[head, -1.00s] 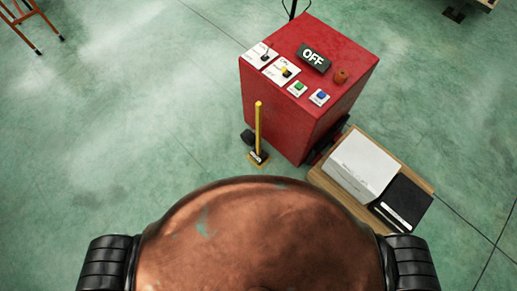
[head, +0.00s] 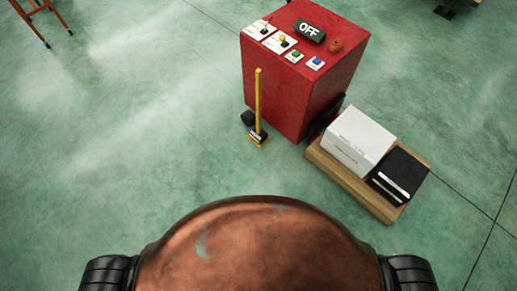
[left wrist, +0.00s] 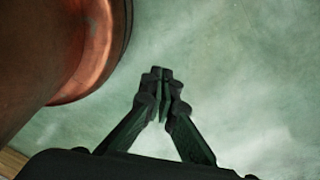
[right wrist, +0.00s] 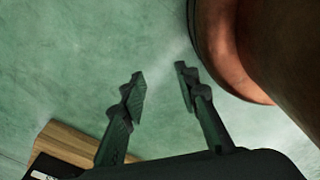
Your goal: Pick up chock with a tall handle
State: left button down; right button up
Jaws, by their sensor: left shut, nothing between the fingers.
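The chock with a tall yellow handle (head: 258,101) stands upright on the green floor in the head view, close by the left front of the red control box. Its dark and yellow base (head: 257,137) rests on the floor. My left gripper (left wrist: 161,75) is shut and empty in the left wrist view, above bare floor. My right gripper (right wrist: 160,75) is open and empty in the right wrist view. Neither gripper shows in the head view, and neither is near the chock.
The red control box (head: 300,100) bears switches and an OFF sign (head: 310,30). A wooden pallet (head: 345,180) with a white box (head: 357,141) and a black case (head: 402,175) lies right of it. An orange-brown stand (head: 35,22) is at top left. The floor at left is clear.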

aim_at(260, 135)
jog(key=u, duration=1.25)
jog(key=i, duration=1.35)
jog(key=z, duration=0.45)
